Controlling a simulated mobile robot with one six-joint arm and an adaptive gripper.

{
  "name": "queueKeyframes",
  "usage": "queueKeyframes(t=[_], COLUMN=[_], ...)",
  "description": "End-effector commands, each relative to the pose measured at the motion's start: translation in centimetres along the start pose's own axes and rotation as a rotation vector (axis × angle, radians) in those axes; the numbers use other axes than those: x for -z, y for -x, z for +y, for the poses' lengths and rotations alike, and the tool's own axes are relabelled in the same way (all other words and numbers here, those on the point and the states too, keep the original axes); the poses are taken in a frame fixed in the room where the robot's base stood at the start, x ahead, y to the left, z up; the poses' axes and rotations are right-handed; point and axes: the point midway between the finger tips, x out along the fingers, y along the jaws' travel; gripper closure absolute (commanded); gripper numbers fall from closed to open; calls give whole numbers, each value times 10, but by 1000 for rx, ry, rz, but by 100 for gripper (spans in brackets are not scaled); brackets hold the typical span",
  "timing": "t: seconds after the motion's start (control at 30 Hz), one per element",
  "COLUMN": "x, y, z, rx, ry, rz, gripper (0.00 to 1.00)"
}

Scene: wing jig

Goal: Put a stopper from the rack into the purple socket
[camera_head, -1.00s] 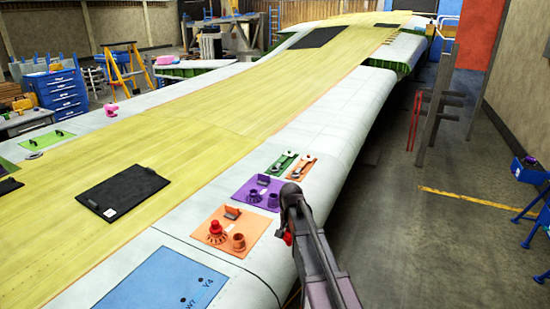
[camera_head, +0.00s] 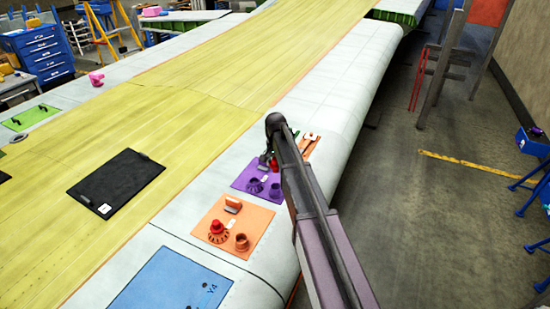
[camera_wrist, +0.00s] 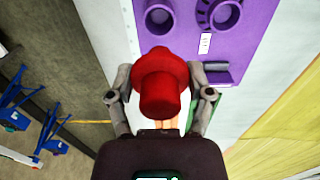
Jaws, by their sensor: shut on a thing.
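My gripper (camera_wrist: 160,90) is shut on a red stopper (camera_wrist: 161,88) with a wide flange. In the head view the gripper (camera_head: 270,159) hangs over the far right part of the purple plate (camera_head: 240,184), and the stopper (camera_head: 274,166) shows partly behind my arm. The purple plate bears a notched socket (camera_head: 256,185) and a plain round socket (camera_head: 275,190). In the wrist view the plain socket (camera_wrist: 158,17) and the notched socket (camera_wrist: 220,13) lie beyond the stopper, apart from it, and both look empty. I cannot make out the rack.
A nearer orange plate (camera_head: 262,215) has a red stopper (camera_head: 217,227) in its notched socket and a plain socket (camera_head: 241,243). Another orange plate (camera_head: 308,146) lies beyond the purple one. A black panel (camera_head: 118,180) lies on the yellow wing skin.

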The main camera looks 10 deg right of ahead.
Motion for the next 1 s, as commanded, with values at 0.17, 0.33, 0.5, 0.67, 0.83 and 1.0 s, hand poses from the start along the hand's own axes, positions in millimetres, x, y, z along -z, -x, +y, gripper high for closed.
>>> queueKeyframes(t=[0.17, 0.33, 0.5, 0.67, 0.83, 1.0], x=[0, 0, 0, 0, 0, 0], y=[0, 0, -4, -12, -25, -39], z=[1, 1, 1, 0, 0, 0], rx=[0, 0, 0, 0, 0, 0], ry=[-1, -1, -1, 0, 0, 1], rz=[0, 0, 0, 0, 0, 0], gripper=[79, 79, 79, 79, 79, 79])
